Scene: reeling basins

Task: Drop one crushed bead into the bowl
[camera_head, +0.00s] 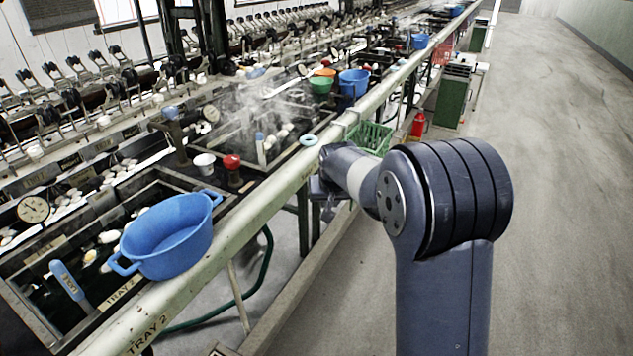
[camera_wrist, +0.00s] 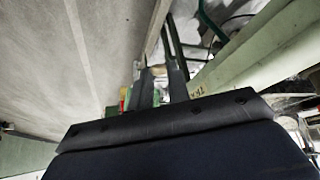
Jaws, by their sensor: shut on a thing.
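My gripper (camera_head: 322,190) hangs beside the long pale rail in the head view, to the right of the large blue two-handled basin (camera_head: 172,237). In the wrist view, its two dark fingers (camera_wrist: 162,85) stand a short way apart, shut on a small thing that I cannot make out. I cannot pick out a crushed bead in either view. Several bowl-like vessels show in the head view: the blue basin at the tray edge, a small green bowl (camera_head: 320,85), an orange bowl (camera_head: 325,73) and a blue bucket (camera_head: 354,82) farther back.
The long rail (camera_head: 256,197) runs between my arm and the trays. A white cup (camera_head: 204,163), a red-topped knob (camera_head: 232,163) and a pale blue ring (camera_head: 308,140) lie nearby. A green crate (camera_head: 371,138) is beyond my gripper. The aisle floor (camera_head: 560,180) at right is clear.

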